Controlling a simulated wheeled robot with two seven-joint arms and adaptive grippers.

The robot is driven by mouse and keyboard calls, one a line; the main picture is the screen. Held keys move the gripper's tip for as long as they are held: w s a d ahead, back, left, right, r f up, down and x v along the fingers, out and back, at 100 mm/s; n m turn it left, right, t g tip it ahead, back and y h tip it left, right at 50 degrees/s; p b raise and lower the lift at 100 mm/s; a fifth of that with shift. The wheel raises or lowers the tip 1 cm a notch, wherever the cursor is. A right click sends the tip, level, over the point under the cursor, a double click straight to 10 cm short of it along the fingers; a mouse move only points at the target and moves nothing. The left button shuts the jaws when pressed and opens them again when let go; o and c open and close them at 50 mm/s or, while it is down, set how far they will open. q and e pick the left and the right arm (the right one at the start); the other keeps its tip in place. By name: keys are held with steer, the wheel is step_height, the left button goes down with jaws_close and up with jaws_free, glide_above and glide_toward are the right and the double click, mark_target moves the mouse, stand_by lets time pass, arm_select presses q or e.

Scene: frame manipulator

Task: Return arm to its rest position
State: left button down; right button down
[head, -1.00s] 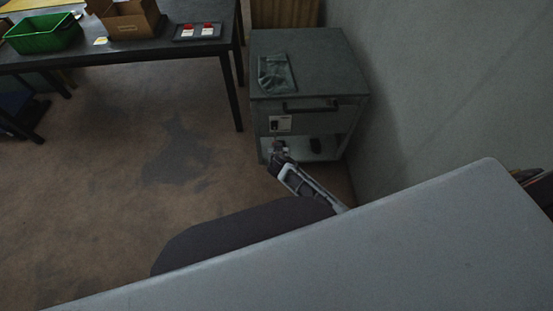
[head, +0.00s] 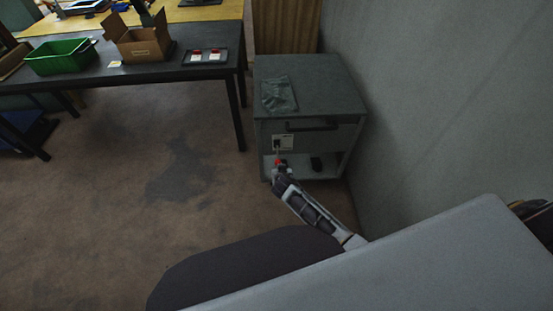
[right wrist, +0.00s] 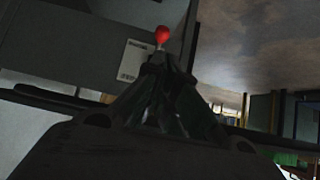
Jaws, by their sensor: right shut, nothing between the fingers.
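My right gripper (head: 281,174) is in front of the lower opening of the grey cabinet (head: 312,85). In the right wrist view its fingers (right wrist: 158,66) are together with nothing held between them. A round red thing (right wrist: 162,35) shows just beyond the fingertips; whether they touch it I cannot tell. In the head view a small red spot (head: 281,162) shows at the gripper's tip. My right arm (head: 315,212) reaches forward from the lower right. My left gripper is in neither current view.
A wall (head: 430,100) stands close on the right. A dark table (head: 150,72) holds a green bin (head: 62,60). Floor (head: 110,190) at left is clear.

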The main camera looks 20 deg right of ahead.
steer(key=shift+n, duration=0.3)
steer(key=s+d+f+n+g+y, duration=0.15)
steer(key=s+f+n, duration=0.25)
steer(key=s+f, duration=0.55)
steer(key=s+d+f+n+g+y, duration=0.1)
steer(key=s+d+f+n+y, duration=0.15)
steer(key=s+f, duration=0.7)
steer(key=s+d+f+g, duration=0.2)
steer(key=s+f, duration=0.3)
steer(key=s, duration=0.5)
steer(key=s+d+f+m+g+h, duration=0.1)
steer(key=s+f, duration=0.4)
steer(key=s, duration=0.6)
steer(key=s+d+f+g+h, duration=0.1)
steer(key=s+d+f+g, duration=0.1)
steer(key=s+f, duration=0.4)
steer(key=s+d, duration=0.1)
steer(key=s, duration=0.3)
steer(key=shift+s+d+g, duration=0.15)
steer(key=shift+s+g, duration=0.15)
steer(key=shift+g, duration=0.05)
steer(key=shift+m, duration=0.25)
